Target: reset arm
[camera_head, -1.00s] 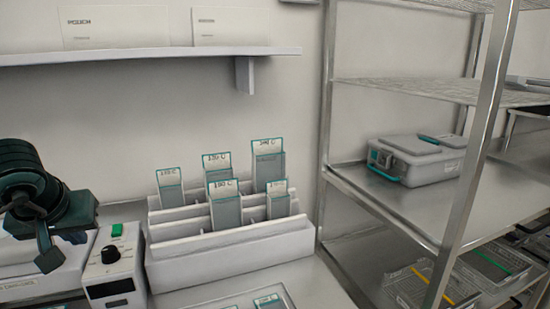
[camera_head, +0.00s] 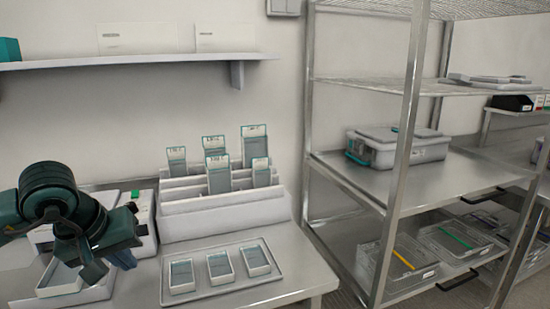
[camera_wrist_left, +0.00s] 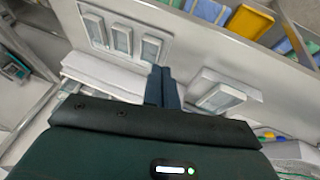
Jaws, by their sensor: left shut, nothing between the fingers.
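My left arm reaches in from the left in the head view. Its dark gripper (camera_head: 93,268) hangs over the left part of the bench, beside a small white tray (camera_head: 62,287). In the left wrist view the gripper (camera_wrist_left: 163,86) has its two fingers together with nothing between them. The small white tray (camera_wrist_left: 222,97) lies to the right of the fingers there. My right gripper is not in view.
A white rack (camera_head: 225,220) holds several labelled pouches at the back of the bench. A flat metal tray (camera_head: 228,286) with three small boxes lies in front of it. A wire shelf unit (camera_head: 398,170) stands right, bearing a grey case (camera_head: 400,150).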

